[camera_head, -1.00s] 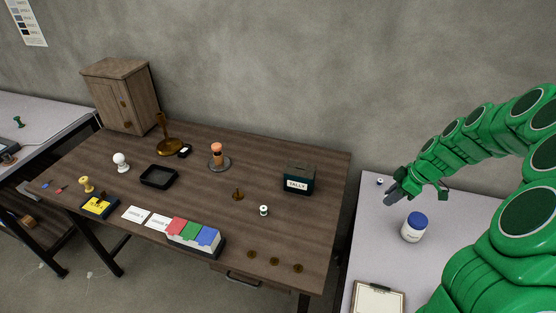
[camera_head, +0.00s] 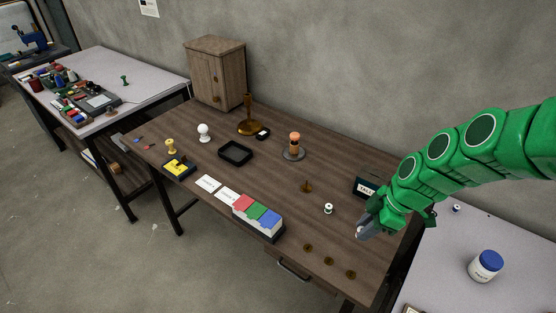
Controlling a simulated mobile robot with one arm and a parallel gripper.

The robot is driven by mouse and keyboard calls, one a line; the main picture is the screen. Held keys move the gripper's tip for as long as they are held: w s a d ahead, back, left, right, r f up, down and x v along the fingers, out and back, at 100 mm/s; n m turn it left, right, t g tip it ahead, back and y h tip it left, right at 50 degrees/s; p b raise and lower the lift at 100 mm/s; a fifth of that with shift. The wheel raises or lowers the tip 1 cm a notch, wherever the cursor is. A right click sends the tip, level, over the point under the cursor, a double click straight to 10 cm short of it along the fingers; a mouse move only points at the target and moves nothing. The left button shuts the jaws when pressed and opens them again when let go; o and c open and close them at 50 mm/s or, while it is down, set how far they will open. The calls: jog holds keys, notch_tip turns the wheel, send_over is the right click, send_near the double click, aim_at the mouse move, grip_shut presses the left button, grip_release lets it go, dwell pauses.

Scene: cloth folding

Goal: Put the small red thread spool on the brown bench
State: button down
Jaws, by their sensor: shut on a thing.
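The brown bench (camera_head: 215,175) stands in the middle of the view with many small things on it. My gripper (camera_head: 364,231) is over the right part of the bench, left of its right edge, with its fingers pointing down. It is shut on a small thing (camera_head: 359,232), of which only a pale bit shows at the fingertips. The fingers hide the rest, so I cannot tell whether it is the red thread spool. I cannot make out a clear gap between it and the bench top. A small white spool (camera_head: 328,208) stands upright on the bench, left of my gripper.
A tally box (camera_head: 365,187) stands close behind my gripper, partly hidden. Brass discs (camera_head: 329,261) lie along the front edge. A red, green and blue block set (camera_head: 257,217) is further left. A pale table (camera_head: 525,240) with a blue-lidded jar (camera_head: 486,266) is at right.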

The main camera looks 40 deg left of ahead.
jog(key=w+a+f, duration=0.2)
jog(key=w, duration=0.1)
jog(key=w+a+f, duration=0.2)
jog(key=w+f, duration=0.1)
jog(key=w, duration=0.1)
jog(key=w+a+f, duration=0.2)
jog(key=w+f, duration=0.1)
jog(key=shift+w+a+f, duration=0.15)
jog(key=shift+w+a, duration=0.05)
jog(key=shift+w, duration=0.15)
jog(key=shift+w+a+f, duration=0.3)
jog(key=shift+w+f, duration=0.35)
jog(key=shift+f, duration=1.7)
jog(key=shift+f, duration=0.15)
jog(key=c, duration=1)
grip_release()
jog(key=shift+o, duration=0.2)
jog(key=shift+r, duration=0.2)
